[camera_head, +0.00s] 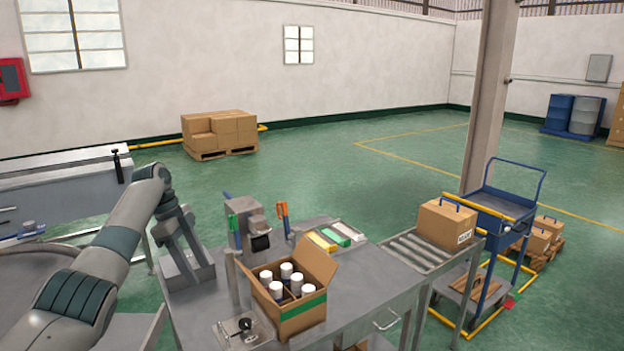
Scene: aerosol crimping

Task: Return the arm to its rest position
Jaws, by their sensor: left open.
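My left arm (120,235) comes in from the left, rises to a bent wrist and turns down. My left gripper (187,268) hangs from it, pointing down at the left end of the grey workbench (360,285). The gripper is open and I see nothing held in it. It is left of the crimping device (246,222) and apart from the open carton (305,312). The carton holds several white-capped cans (286,270). My right gripper is not in view.
A small plate fixture (245,333) lies at the bench's front. Yellow, green and white trays (343,232) lie at its back right. A roller conveyor (412,250) carries a closed box (446,223). A blue cart (505,205) stands beyond.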

